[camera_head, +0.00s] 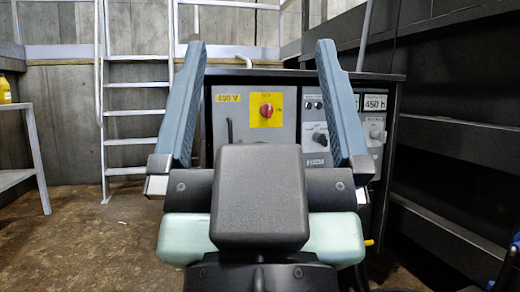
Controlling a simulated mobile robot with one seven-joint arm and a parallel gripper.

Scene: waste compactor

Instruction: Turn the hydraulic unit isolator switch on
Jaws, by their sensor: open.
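The isolator switch is a red round knob (267,110) on a yellow square plate (267,122). It sits on a light grey panel (228,124) that carries a yellow "400 V" label (228,98). My gripper (258,62) is open and empty, with its two blue-grey fingers spread wide. In the picture the knob shows between the fingers, beyond them, and does not look touched. My gripper's dark body hides the lower part of the panel. The knob's exact handle angle is too small to tell.
Right of the switch is a panel with dark knobs (320,138) and a "450 h" display (375,102). A metal ladder (102,110) stands at the left, near a bench (28,178) with a yellow bottle (5,90). Dark steel framework (450,150) fills the right. Floor at left is open.

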